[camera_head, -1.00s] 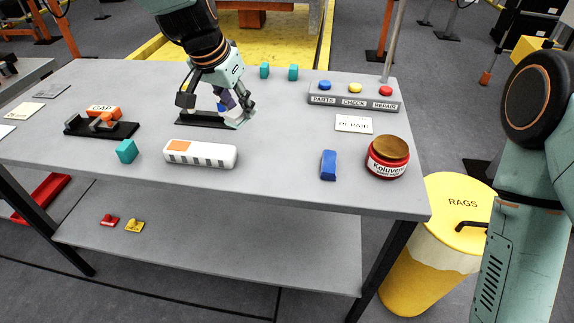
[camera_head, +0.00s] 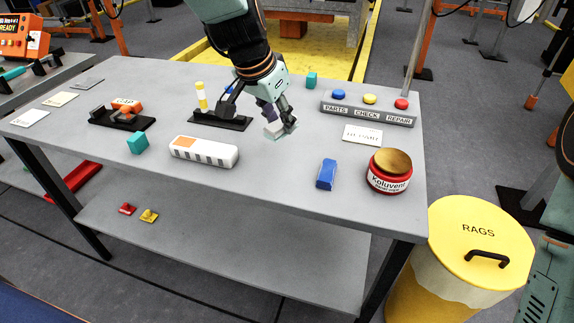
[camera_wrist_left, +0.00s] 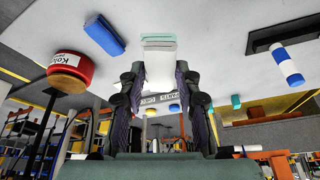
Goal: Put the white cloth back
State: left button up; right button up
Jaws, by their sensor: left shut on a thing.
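My left gripper (camera_head: 279,126) is shut on a small white cloth (camera_head: 272,131) above the middle of the table. The left wrist view shows the white cloth (camera_wrist_left: 159,70) between the two fingers, with a pale green part at its outer end. From these views I cannot tell whether it touches the table. A black holder (camera_head: 219,121) stands to the left of the gripper. My right gripper is out of view; only part of my right arm shows at the right edge.
A blue block (camera_head: 326,174) and a red jar (camera_head: 389,172) stand to the front right. A white box with an orange patch (camera_head: 204,151) lies to the front left. A button panel (camera_head: 368,109) is at the back right. A yellow RAGS bin (camera_head: 467,226) stands beside the table.

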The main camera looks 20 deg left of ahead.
pick_arm(q)
jog(key=f, duration=0.1)
jog(key=a+f+b, duration=0.1)
jog(key=f, duration=0.3)
jog(key=shift+a+f, duration=0.15)
jog(key=shift+a, duration=0.25)
jog(key=shift+f, duration=0.4)
jog(key=shift+d+f+b, duration=0.4)
jog(key=shift+d, duration=0.1)
jog(key=f, duration=0.1)
jog(key=f+b, duration=0.1)
jog(key=f, duration=0.1)
jog(key=shift+a+f, duration=0.1)
jog(key=shift+a, duration=0.25)
jog(key=shift+f, duration=0.1)
jog(key=shift+d, duration=0.25)
jog(key=o, duration=0.8)
jog(key=shift+a+f, duration=0.1)
jog(key=shift+a, duration=0.1)
jog(key=shift+c, duration=0.2)
jog(key=shift+o, duration=1.3)
jog(key=shift+d, duration=0.2)
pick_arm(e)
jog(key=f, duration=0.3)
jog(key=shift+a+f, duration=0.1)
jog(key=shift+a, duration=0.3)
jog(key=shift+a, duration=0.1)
